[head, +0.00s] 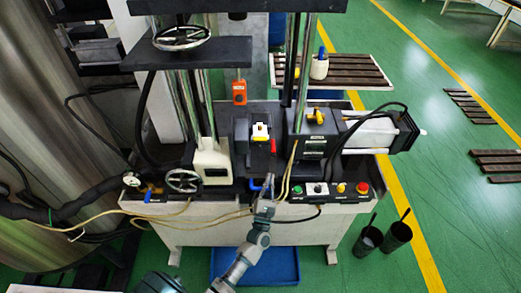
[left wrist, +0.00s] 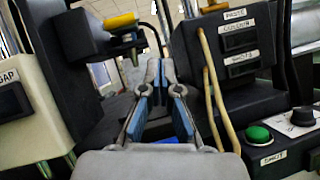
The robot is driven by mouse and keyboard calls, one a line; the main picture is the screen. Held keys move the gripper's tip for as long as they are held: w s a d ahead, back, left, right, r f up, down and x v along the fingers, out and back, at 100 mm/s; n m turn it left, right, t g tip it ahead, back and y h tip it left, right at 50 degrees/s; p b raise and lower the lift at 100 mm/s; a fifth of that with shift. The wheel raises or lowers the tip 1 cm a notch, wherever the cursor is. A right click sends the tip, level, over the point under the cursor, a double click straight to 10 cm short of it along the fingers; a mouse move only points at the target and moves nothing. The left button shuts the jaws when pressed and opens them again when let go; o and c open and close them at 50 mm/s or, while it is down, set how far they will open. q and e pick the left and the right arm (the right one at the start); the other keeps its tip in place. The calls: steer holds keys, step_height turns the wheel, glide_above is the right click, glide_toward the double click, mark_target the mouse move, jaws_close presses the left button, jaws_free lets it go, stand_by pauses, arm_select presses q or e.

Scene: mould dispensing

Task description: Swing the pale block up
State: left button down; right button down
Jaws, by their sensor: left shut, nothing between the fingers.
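A small pale block (head: 260,132) with yellow on it sits at the middle of the dark machine in the head view. A larger cream block (head: 210,160) with a dark window stands to its left; in the left wrist view a cream block marked GAP (left wrist: 28,110) shows at the left edge. I cannot tell for certain which is the task's pale block. My left gripper (head: 268,184) is shut and empty, below and apart from the small block, at the machine's front. Its blue-padded fingers (left wrist: 160,95) fill the middle of the left wrist view. My right gripper is not in view.
A blue handle (head: 258,187) is close left of the gripper. Yellowish hoses (head: 288,172) run just right of it. A control panel (head: 322,189) with a green button (left wrist: 258,134) lies to the right. Two black cups (head: 397,238) stand on the green floor. An orange box (head: 239,92) hangs above.

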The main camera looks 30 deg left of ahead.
arm_select(q)
steer(key=a+n+y, duration=0.1)
steer(key=n, duration=0.1)
steer(key=a+n+g+y, duration=0.1)
steer(key=n+y, duration=0.1)
steer(key=a+n+y, duration=0.1)
steer(key=n+y, duration=0.1)
steer(key=shift+s+r+n+g, duration=0.3)
steer(key=shift+s+r+n, duration=0.1)
steer(key=p, duration=0.3)
glide_toward(260, 131)
steer(key=x, duration=0.3)
steer(key=shift+w+f, duration=0.15)
steer(key=shift+w, duration=0.05)
steer(key=shift+s+d+r+p, duration=0.1)
steer(key=shift+r+p, duration=0.3)
steer(key=shift+p, duration=0.1)
